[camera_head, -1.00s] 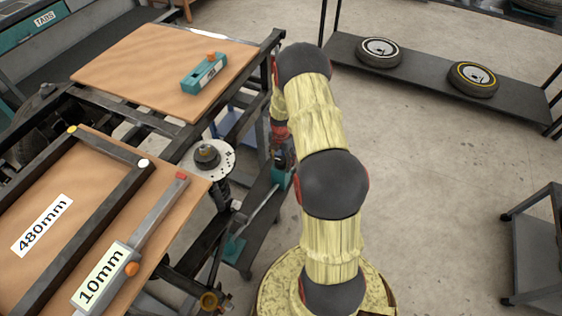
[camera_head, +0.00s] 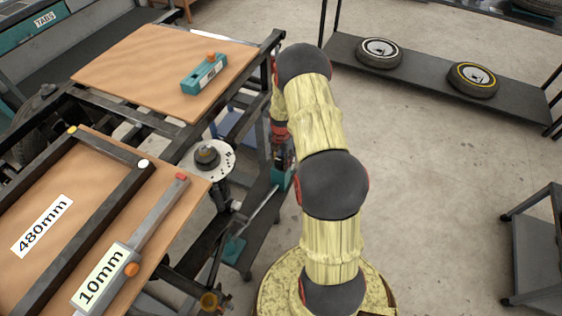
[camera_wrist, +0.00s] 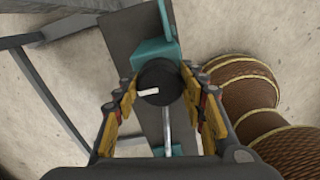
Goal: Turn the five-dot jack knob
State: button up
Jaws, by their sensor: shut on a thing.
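The jack knob (camera_wrist: 159,82) is a round black cap with a white pointer mark. The pointer aims to the left in the wrist view. My gripper (camera_wrist: 157,90) is shut on the knob, one yellow-padded finger on either side. The teal jack body (camera_wrist: 153,54) and a metal rod (camera_wrist: 167,130) lie beyond and below it. In the head view my gripper (camera_head: 283,158) is above the teal jack end (camera_head: 282,178), and the knob is hidden behind it. No five-dot mark can be made out.
A dark frame with wooden boards (camera_head: 150,55) stands to the left. A disc hub (camera_head: 218,160) is close left of my gripper. A shelf with two wheels (camera_head: 380,52) stands at the back right.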

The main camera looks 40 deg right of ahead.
jog(key=shift+m, duration=0.3)
jog(key=m+p, duration=0.1)
jog(key=m, duration=0.2)
jog(key=shift+m, duration=0.4)
jog(key=m+p, duration=0.1)
jog(key=m, duration=0.4)
jog(key=shift+m+p, duration=0.3)
jog(key=m, duration=0.4)
jog(key=shift+p, duration=0.35)
jog(key=m, duration=0.5)
jog(key=m+p, duration=0.1)
jog(key=m, duration=0.3)
jog(key=shift+a+m, duration=0.1)
jog(key=shift+m, duration=0.2)
jog(key=m, duration=0.9)
jog(key=shift+m, duration=0.4)
jog(key=shift+m+p, duration=0.35)
jog(key=shift+m, duration=1.85)
